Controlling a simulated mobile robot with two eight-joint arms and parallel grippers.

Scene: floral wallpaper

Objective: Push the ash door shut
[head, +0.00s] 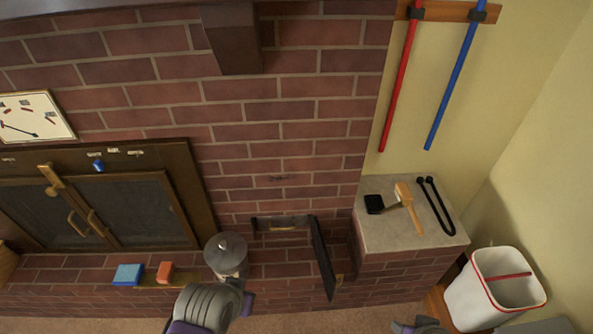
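The ash door (322,258) is a narrow dark panel low on the brick front, right of centre. It stands open, swung outward from the right side of a small dark-framed opening (283,226). My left gripper (248,303) is at the bottom, left of the door and apart from it; its grey and purple arm comes in from below and its fingers are not clear. My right gripper (418,326) shows only as a grey and purple piece at the bottom edge, right of the door and apart from it.
A grey lidded cylinder (227,256) is beside my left arm. Blue (128,274) and orange (165,272) blocks lie on the hearth. A stone-topped ledge (385,236) holds a brush (409,207) and black tongs (436,206). A white bin (492,296) stands right.

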